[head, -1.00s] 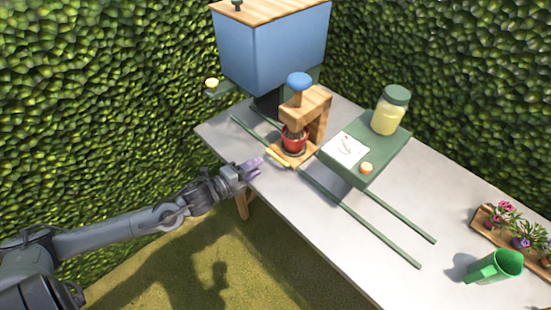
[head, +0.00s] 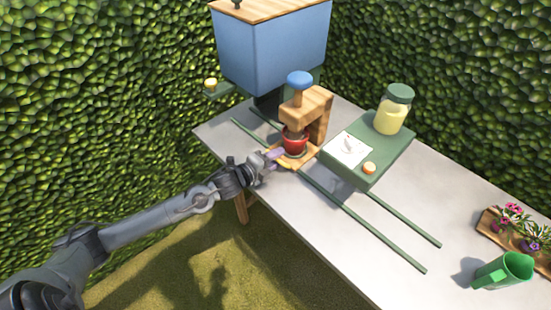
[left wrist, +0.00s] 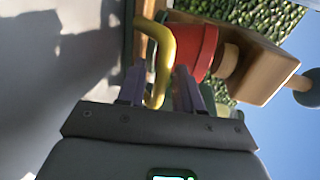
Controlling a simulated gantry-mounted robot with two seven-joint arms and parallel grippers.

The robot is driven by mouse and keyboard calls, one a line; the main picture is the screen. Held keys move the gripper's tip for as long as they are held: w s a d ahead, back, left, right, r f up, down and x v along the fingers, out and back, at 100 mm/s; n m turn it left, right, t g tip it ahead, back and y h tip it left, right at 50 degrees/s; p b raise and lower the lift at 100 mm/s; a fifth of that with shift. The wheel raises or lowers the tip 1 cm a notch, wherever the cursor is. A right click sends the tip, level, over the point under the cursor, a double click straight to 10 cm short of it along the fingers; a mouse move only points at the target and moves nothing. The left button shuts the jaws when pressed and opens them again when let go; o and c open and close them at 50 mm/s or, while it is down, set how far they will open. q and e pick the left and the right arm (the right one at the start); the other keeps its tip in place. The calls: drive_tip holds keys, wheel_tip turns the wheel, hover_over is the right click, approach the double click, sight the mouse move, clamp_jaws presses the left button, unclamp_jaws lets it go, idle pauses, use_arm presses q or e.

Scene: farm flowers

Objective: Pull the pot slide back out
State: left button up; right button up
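The pot slide (head: 311,154) is a small wooden board at the foot of a wooden press (head: 321,115) with a blue knob (head: 299,79). A red pot (head: 293,137) stands on the slide under the press head. My left gripper (head: 279,155) is at the slide's near end and hides its handle there. In the left wrist view, the yellow curved handle (left wrist: 163,45) reaches between my two purple fingers (left wrist: 160,85). Gaps show beside the handle, so the fingers look open around it. The red pot (left wrist: 197,45) is just beyond. My right gripper is not in view.
Green rails (head: 345,208) run along the grey table (head: 300,225). A green stand (head: 378,165) right of the press holds a jar (head: 393,108). A blue bin (head: 270,45) stands behind. A green jug (head: 503,270) and a flower planter (head: 490,225) are at right.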

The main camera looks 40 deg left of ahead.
use_arm(q)
drive_tip(key=shift+c, duration=0.3)
clamp_jaws()
drive_tip(key=shift+d, duration=0.1)
